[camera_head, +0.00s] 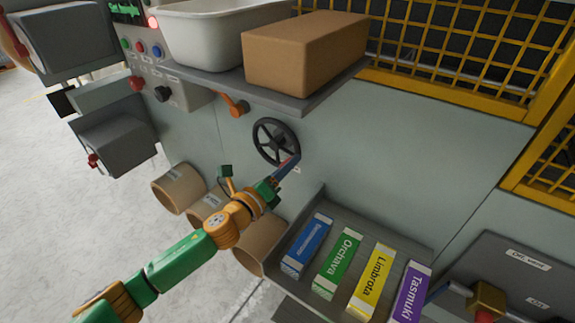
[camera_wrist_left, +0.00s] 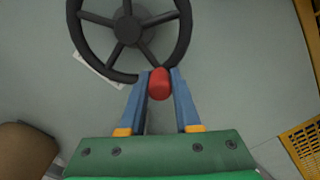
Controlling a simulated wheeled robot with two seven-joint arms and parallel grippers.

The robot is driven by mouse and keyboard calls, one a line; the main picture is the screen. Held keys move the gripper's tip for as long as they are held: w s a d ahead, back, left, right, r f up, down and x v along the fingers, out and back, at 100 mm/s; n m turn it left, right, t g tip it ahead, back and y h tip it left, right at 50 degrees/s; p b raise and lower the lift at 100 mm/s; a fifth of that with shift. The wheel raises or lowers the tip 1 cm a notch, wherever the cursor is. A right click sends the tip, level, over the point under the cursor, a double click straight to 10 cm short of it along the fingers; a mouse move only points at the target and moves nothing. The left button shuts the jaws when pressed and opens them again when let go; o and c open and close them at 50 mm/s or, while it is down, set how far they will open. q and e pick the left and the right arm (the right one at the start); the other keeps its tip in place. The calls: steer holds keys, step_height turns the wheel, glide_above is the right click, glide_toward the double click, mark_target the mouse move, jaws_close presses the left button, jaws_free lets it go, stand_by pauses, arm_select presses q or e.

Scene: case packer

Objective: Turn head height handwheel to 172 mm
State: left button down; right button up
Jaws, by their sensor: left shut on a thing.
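The black spoked handwheel (camera_head: 276,142) is mounted on the grey machine panel below the shelf. It also shows at the top of the left wrist view (camera_wrist_left: 128,32), where its upper rim is cut off. My left gripper (camera_head: 286,168) reaches the lower right part of the wheel's rim. In the left wrist view its two blue fingers (camera_wrist_left: 160,84) are shut on the red handle knob (camera_wrist_left: 159,83) at the bottom of the rim. A white label (camera_wrist_left: 100,72) is partly hidden behind the wheel, and I cannot read it. My right gripper is not in view.
A shelf (camera_head: 300,103) with a cardboard box (camera_head: 303,50) and a white tub (camera_head: 205,40) juts out above the wheel. An orange lever (camera_head: 234,106) is at upper left. A tray (camera_head: 322,205) of colored cartons is below right; bins (camera_head: 178,187) stand below left.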

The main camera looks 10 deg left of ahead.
arm_select(q)
steer(key=c, duration=0.6)
jaws_free()
steer(key=b+v, duration=0.1)
steer(key=v, duration=0.6)
steer(key=shift+r+b, duration=0.1)
steer(key=shift+b, duration=0.25)
